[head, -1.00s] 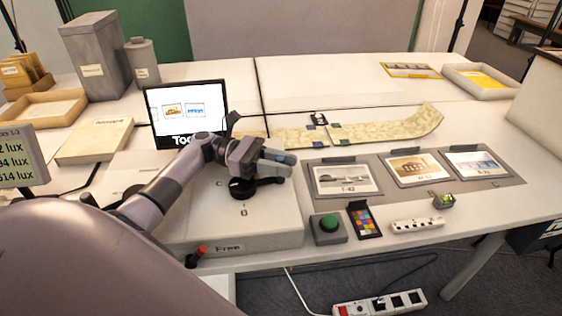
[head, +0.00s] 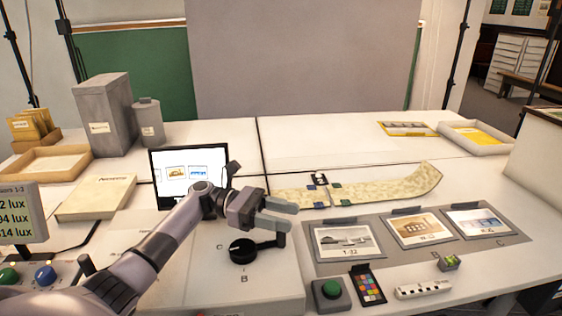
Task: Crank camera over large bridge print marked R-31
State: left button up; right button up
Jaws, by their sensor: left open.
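A black crank knob (head: 243,250) with a short arm pointing right sits on top of a pale box in front of the screen (head: 190,175). My left gripper (head: 292,217) is open and empty, its fingers pointing right, just above and behind the crank arm in the picture and seemingly apart from it. Three mounted prints lie on a grey mat (head: 320,268): a grey one at left (head: 346,241), a brown building in the middle (head: 421,229), and a bluish one at right (head: 477,221). Their small labels are hard to read; I cannot confirm R-31. My right gripper is out of view.
A green button box (head: 331,292), a colour chart (head: 368,286) and a white scale block (head: 423,289) stand along the front edge. A curling map strip (head: 390,190) lies behind the prints. Grey boxes (head: 103,112) stand back left. The back middle is clear.

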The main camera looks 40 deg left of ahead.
pick_arm(q)
notch_tip(320, 180, up, 16)
jog(key=p, duration=0.1)
jog(key=shift+r, duration=0.25)
